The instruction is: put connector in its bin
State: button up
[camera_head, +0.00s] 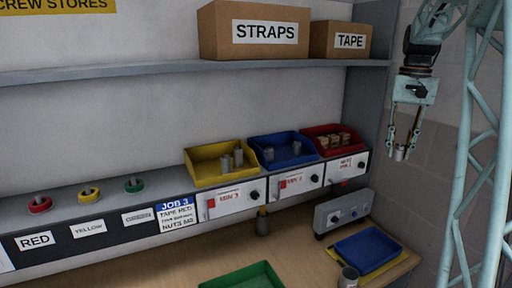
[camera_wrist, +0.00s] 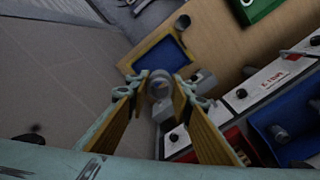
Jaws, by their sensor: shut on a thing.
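My gripper (camera_head: 402,146) hangs at the upper right, to the right of the shelf and bins. It is shut on a small grey ring-shaped part, likely the connector (camera_head: 400,153), held in the air. In the wrist view the connector (camera_wrist: 159,86) sits between the fingertips. Three open bins stand on the ledge: a yellow bin (camera_head: 200,172) with grey cylinders, a blue bin (camera_head: 262,148) with grey pieces, and a red bin (camera_head: 318,132) with tan pieces. The lettering on their labels is too small to read surely.
A blue tray (camera_head: 368,248) with a yellow edge lies at the bench's right end, beside a grey cup (camera_head: 348,276) and a grey knobbed box (camera_head: 343,212). A green tray (camera_head: 243,275) is at the front. The upper shelf (camera_head: 150,74) holds STRAPS (camera_head: 262,48) and TAPE (camera_head: 345,52) boxes.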

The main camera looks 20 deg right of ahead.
jog(key=shift+f+b, duration=2.7)
jog(key=shift+f, duration=0.1)
jog(key=shift+f, duration=0.15)
